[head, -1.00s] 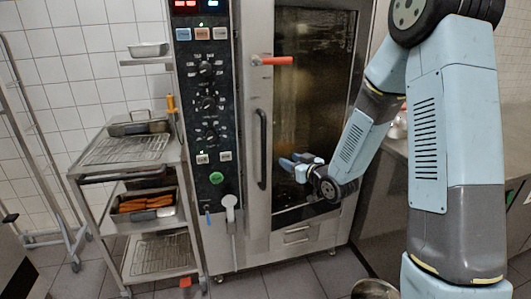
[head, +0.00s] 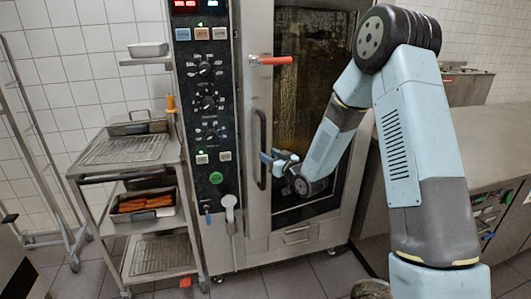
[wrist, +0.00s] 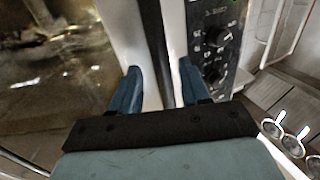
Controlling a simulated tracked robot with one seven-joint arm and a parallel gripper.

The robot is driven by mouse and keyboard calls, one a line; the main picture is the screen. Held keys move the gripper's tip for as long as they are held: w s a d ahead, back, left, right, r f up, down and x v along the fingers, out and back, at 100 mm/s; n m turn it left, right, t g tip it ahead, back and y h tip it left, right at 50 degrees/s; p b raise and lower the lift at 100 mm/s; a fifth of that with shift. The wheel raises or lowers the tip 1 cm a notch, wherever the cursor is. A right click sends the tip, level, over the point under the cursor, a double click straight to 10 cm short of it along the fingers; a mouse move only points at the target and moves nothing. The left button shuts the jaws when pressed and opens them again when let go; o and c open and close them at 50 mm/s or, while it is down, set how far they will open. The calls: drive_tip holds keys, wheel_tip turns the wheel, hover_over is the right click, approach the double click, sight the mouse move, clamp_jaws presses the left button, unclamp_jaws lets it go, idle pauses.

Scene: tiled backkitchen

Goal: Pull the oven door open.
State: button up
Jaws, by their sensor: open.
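The oven door (head: 312,120) is shut, with a dark glass pane in a steel frame. Its long black vertical handle (head: 261,140) runs along the left side of the door. My gripper (head: 267,160) is at the lower half of this handle. In the wrist view my gripper (wrist: 160,88) has its two blue fingers apart, and the black handle (wrist: 150,40) runs between them. I cannot tell whether either finger touches it. A red-gripped lever (head: 277,60) sticks out at the upper left of the door.
The control panel (head: 206,100) with knobs is just left of the door. A steel trolley (head: 120,180) with trays stands further left. A counter (head: 480,150) is on the right, and a round pot (head: 371,288) is on the floor in front.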

sight(265, 151)
drive_tip(key=shift+x, duration=2.15)
drive_tip(key=shift+c, duration=0.4)
clamp_jaws()
drive_tip(key=shift+d, duration=0.25)
drive_tip(key=shift+s, duration=0.15)
